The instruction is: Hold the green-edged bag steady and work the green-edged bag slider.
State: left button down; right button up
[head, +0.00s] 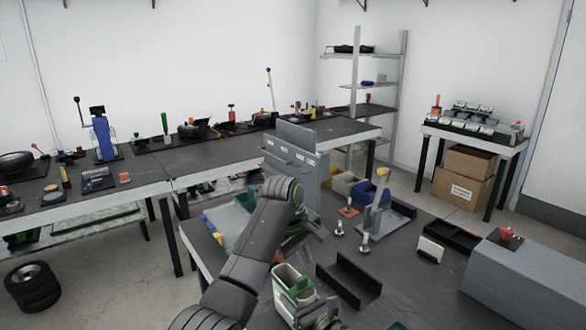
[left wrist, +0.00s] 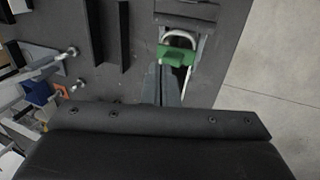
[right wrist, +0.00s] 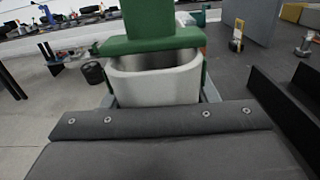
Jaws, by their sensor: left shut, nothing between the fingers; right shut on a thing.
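The green-edged bag (head: 281,283) stands at the near edge of the dark table in the head view, pale with a green edge. The right wrist view shows its white wall (right wrist: 155,84) and wide open mouth, with a dark green piece (right wrist: 150,43) across the far side. My right gripper (right wrist: 158,95) is shut on the bag, one finger at each side. My left gripper (left wrist: 164,72) is shut and empty, its fingertips close to the green piece (left wrist: 177,55) in the left wrist view. I cannot tell if they touch. I cannot make out the slider separately.
A black angled bracket (head: 348,280) lies right of the bag. Beyond it stand several small silver posts (head: 364,243) and a tall silver stand (head: 382,212). A grey box (head: 525,280) fills the table's right side.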

pick_arm(q)
send_over(312, 295)
jog(key=a, duration=0.2)
jog(key=shift+a+f, duration=0.1)
jog(key=shift+f, duration=3.75)
jog(key=shift+s, duration=0.15)
jog(key=shift+s+d, duration=0.35)
jog(key=shift+s, duration=0.05)
notch_tip(312, 295, up, 7)
